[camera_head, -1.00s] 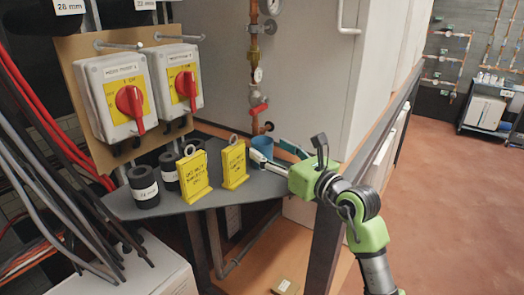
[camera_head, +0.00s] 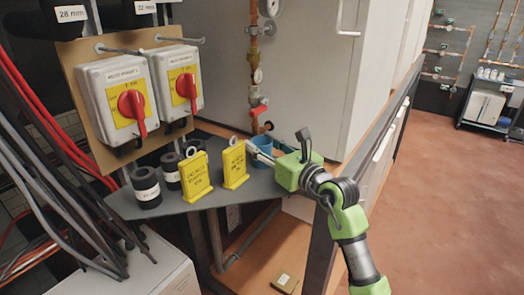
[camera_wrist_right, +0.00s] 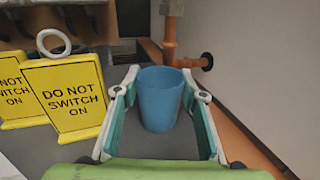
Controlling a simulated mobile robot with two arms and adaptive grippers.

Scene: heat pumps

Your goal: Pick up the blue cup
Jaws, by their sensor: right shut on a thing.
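The blue cup (camera_head: 264,144) stands upright near the right end of the grey shelf (camera_head: 180,203), partly hidden in the head view by my right gripper (camera_head: 265,150). In the right wrist view the cup (camera_wrist_right: 160,103) sits between the two teal-padded fingers of the right gripper (camera_wrist_right: 159,82), which is shut on it. The cup's rim faces up, and it looks empty as far as I can see. I cannot tell whether its base touches the shelf. My left gripper is not in view.
Two yellow "do not switch on" signs (camera_head: 234,165) stand left of the cup, close to the gripper's left finger. Black rolls (camera_head: 145,188) stand farther left. Copper piping with a red valve (camera_head: 259,108) rises behind the cup. A light cabinet wall (camera_head: 310,100) is to the right.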

